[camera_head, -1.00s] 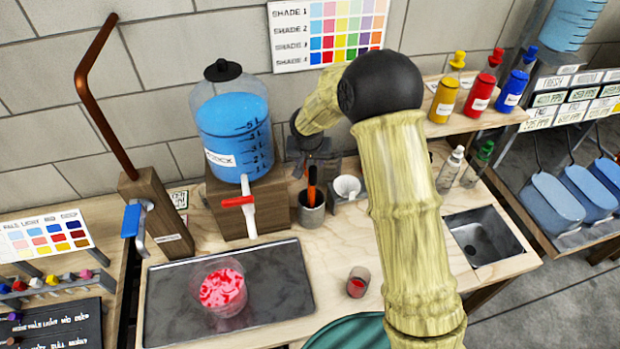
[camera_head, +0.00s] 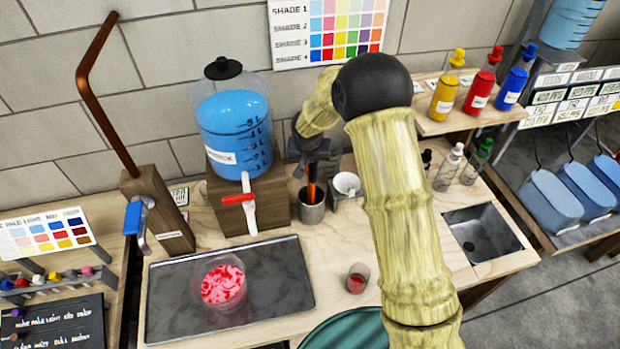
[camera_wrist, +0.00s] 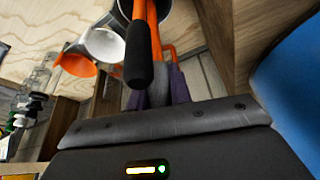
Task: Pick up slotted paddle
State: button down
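An orange-handled tool (camera_head: 311,191) with a black grip end stands in a grey cup (camera_head: 312,212) on the counter. It is likely the slotted paddle, but its lower end is hidden in the cup. The handle also shows in the wrist view (camera_wrist: 140,62), its black end toward the camera. My gripper (camera_head: 313,163) is just above the cup, at the top of the handle. I see no clear contact with the handle.
A tray (camera_head: 280,280) holds a tub of red liquid (camera_head: 223,287). A small red glass (camera_head: 357,278) stands in front.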

notch_tip(320, 180, up, 28)
jog(key=b, duration=0.4)
dwell(0.7)
